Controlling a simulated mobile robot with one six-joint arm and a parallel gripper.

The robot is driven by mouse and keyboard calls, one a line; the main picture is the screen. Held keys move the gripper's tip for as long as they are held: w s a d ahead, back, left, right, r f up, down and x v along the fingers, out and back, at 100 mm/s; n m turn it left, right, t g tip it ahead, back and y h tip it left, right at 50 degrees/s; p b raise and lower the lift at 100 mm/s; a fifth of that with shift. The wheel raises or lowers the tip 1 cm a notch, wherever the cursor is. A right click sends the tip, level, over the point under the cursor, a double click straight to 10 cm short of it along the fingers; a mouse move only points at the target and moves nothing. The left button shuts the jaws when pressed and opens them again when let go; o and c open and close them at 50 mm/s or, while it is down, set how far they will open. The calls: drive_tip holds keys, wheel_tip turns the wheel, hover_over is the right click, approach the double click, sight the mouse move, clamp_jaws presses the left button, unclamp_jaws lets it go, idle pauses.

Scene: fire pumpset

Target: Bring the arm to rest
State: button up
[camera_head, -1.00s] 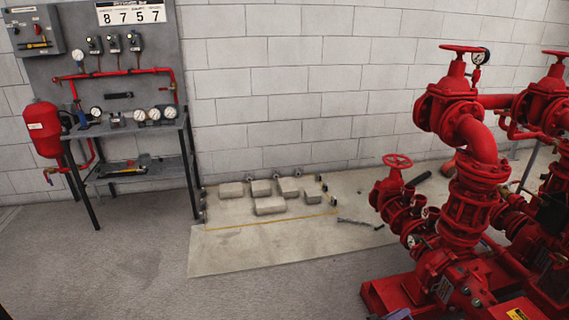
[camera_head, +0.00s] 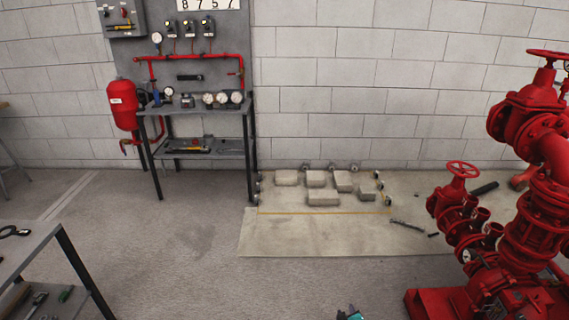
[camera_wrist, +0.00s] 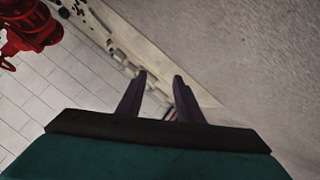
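My gripper (camera_wrist: 160,82) shows in the wrist view as two dark fingers standing apart, with nothing visible between them. Behind the fingers is a dark bar and a teal body. The wrist view is strongly tilted, with the wall, the floor and red pump parts beyond the fingers. In the head view only a small teal and dark piece of my arm shows at the bottom edge, right of centre. The rest of the arm is out of that view.
The red pumpset (camera_head: 520,200) stands at the right. Several blocks (camera_head: 324,199) lie on a pale floor patch (camera_head: 290,235). A grey shelf bench (camera_head: 205,150) stands at the wall, and a table (camera_head: 25,245) is at the lower left. The middle floor is open.

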drive_tip(key=s+a+f+g+y, duration=0.35)
drive_tip(key=s+a+g, duration=0.5)
drive_tip(key=s, duration=0.65)
drive_tip(key=s+r+m+g, duration=0.2)
drive_tip(key=s+g, duration=0.2)
drive_tip(key=s, duration=0.7)
drive_tip(key=s+r+m+g+h, duration=0.1)
drive_tip(key=s+r+m+g, duration=0.1)
drive_tip(key=s, duration=0.9)
drive_tip(key=shift+s+d+m+g+p, duration=0.4)
drive_tip(key=shift+m+g, duration=0.1)
drive_tip(key=shift+g, duration=0.35)
